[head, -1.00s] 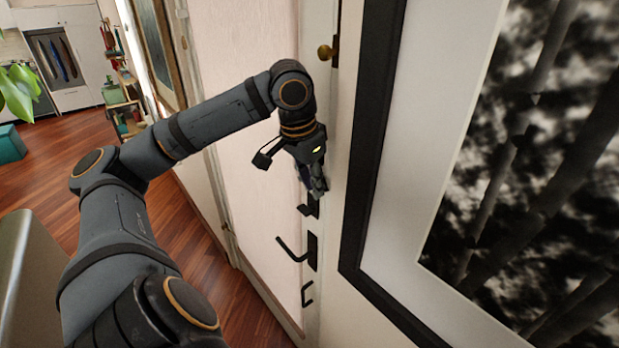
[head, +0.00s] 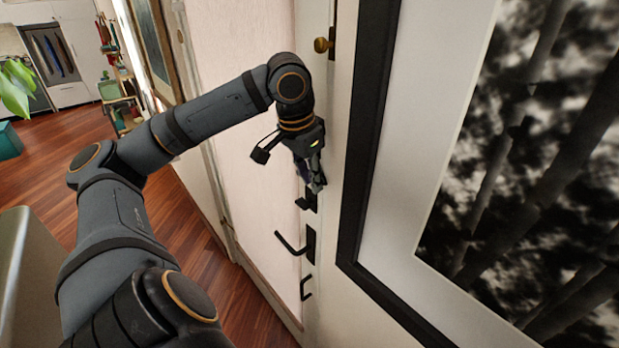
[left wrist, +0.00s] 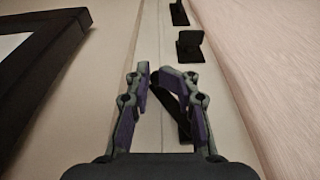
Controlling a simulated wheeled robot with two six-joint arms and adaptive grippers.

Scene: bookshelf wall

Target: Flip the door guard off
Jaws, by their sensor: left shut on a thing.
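The door guard (left wrist: 180,112) shows in the left wrist view as a slim dark bar and plate on the pale door edge, between and behind my fingers. My left gripper (left wrist: 154,76) has its fingertips close together at the bar's upper end in that view. It is shut on the bar, though the right finger hides part of the contact. In the head view my left gripper (head: 316,186) is at the door edge, above the black handle, and covers most of the guard. My right gripper is not in view.
Below the gripper are a black lever handle (head: 290,243) and a smaller black handle (head: 305,288). A brass knob (head: 322,44) is above. A black-framed picture (head: 368,130) hangs close on the right. The wooden floor (head: 60,165) at left is open.

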